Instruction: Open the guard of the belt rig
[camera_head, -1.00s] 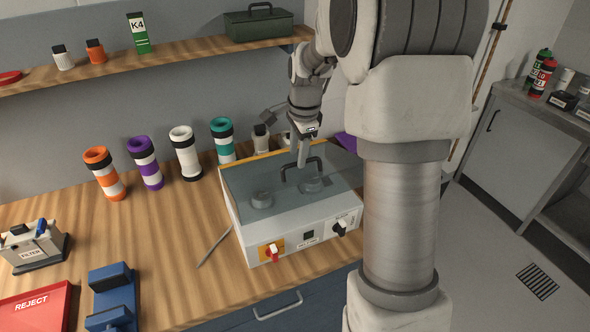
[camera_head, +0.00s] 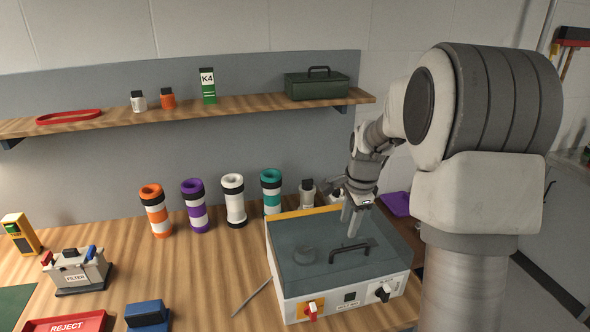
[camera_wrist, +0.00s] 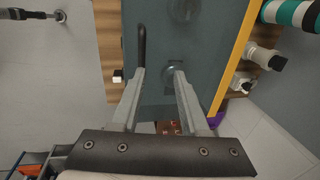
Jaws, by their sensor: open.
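The belt rig (camera_head: 345,300) is a white box on the bench with a clear grey guard (camera_head: 300,275) lying over its top. A black bar handle (camera_head: 350,249) stands on the guard near its front. My gripper (camera_head: 352,222) points down over the guard, behind the handle in the head view. In the wrist view my gripper (camera_wrist: 158,75) is open and empty. There the handle (camera_wrist: 142,45) lines up with the left fingertip, not between the fingers; contact cannot be told. A round pulley (camera_wrist: 173,74) shows through the guard near the right fingertip.
A yellow strip (camera_head: 305,212) runs along the rig's back edge. Banded tubes, including a teal one (camera_head: 271,190), stand behind it. A red switch (camera_head: 312,309) and a black knob (camera_head: 383,292) are on its front. A shelf (camera_head: 240,105) hangs above.

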